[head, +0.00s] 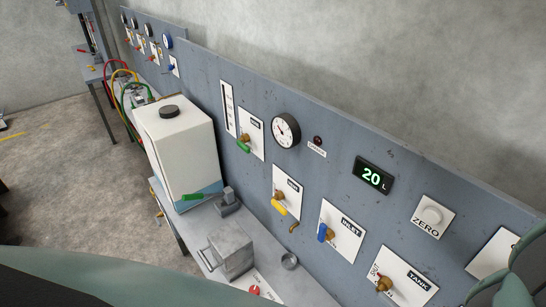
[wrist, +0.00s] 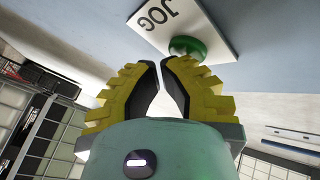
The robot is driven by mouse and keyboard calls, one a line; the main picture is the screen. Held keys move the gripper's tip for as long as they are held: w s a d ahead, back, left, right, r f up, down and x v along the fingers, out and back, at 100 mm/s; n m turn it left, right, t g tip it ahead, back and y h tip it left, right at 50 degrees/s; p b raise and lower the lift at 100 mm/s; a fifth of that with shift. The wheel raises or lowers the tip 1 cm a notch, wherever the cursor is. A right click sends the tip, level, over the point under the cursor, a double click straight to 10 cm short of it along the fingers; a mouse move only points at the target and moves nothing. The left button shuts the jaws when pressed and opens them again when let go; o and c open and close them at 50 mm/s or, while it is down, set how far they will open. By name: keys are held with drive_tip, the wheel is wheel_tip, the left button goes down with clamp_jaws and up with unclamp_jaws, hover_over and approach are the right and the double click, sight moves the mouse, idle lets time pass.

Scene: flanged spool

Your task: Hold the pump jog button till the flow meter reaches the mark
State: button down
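The green jog button (wrist: 187,46) sits on a white plate (wrist: 150,22) marked JOG in the wrist view. My gripper (wrist: 164,64) has its yellow and black fingers drawn together, with a narrow gap between the tips and nothing held. The tips are close beside the button; I cannot tell whether they touch it. In the head view a digital meter (head: 372,176) on the panel reads 20 L in green. A white plate (head: 492,254) at the right edge is partly covered by my arm, and no button shows on it there. I see no mark on the meter.
The grey panel (head: 330,165) carries a round gauge (head: 285,130), a small red lamp (head: 318,140), a ZERO button (head: 431,215) and several valves, including INLET (head: 326,233) and TANK (head: 384,283). A white tank (head: 180,150) and a metal box (head: 231,250) stand on the bench below.

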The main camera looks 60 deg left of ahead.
drive_tip(key=shift+s+d+p, duration=0.1)
drive_tip(key=shift+s+p, duration=0.2)
drive_tip(key=shift+s, duration=0.6)
drive_tip(key=s+p, duration=0.1)
drive_tip(key=s, duration=0.4)
drive_tip(key=shift+d+p, duration=0.15)
drive_tip(key=shift+p, duration=0.15)
idle(0.3)
